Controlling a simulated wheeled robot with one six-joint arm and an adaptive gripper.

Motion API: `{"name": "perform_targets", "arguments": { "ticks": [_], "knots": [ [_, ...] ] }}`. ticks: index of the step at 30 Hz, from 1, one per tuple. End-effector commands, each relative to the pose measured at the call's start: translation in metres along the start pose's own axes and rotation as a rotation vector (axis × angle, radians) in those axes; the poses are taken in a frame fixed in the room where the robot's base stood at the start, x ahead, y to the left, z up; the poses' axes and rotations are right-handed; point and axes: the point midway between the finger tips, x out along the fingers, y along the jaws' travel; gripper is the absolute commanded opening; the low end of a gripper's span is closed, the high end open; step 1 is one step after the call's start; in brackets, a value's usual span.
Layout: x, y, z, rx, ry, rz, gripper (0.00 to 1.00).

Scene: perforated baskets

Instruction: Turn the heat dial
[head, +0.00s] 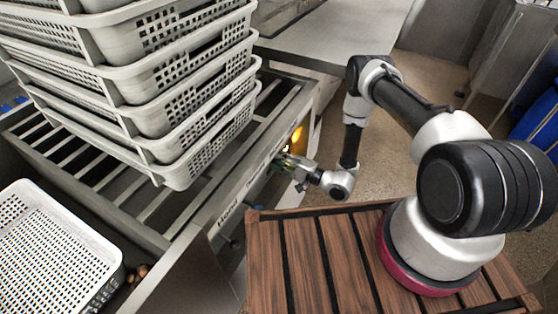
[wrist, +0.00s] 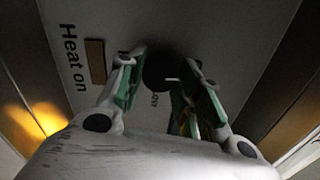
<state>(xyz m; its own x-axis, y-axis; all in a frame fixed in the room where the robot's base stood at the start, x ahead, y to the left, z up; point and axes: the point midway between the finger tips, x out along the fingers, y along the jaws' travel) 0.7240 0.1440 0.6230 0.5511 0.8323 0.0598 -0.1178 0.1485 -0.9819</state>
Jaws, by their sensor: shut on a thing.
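The heat dial (wrist: 159,74) is a dark round knob on a grey panel in the wrist view, with a small light mark on its right side. A small label that seems to read "low" is beside it. My gripper (wrist: 163,72) has its two green-padded fingers on either side of the dial and is shut on it. In the head view my gripper (head: 288,164) reaches the front face of the metal frame, and the dial is hidden behind it there.
A "Heat on" label (wrist: 73,57) and a brown rectangle (wrist: 95,62) are on the panel. An orange glow (head: 296,136) shows near my gripper. Stacked perforated baskets (head: 190,165) stand on the slatted frame (head: 152,212). Another basket (head: 50,240) is at lower left.

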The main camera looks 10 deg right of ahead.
Motion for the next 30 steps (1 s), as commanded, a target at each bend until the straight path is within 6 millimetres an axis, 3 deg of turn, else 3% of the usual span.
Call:
{"name": "perform_targets", "arguments": {
  "ticks": [9, 10, 14, 24, 30],
  "knots": [
    [-0.001, 0.001, 0.001, 0.001, -0.002, 0.003, 0.11],
    [-0.001, 0.002, 0.001, 0.001, -0.002, 0.004, 0.36],
    [-0.001, 0.001, 0.001, 0.002, -0.002, 0.003, 0.57],
    [-0.003, 0.001, 0.000, 0.001, 0.000, 0.001, 0.57],
    [-0.033, 0.001, -0.001, 0.003, 0.005, 0.001, 0.57]
  ]
}}
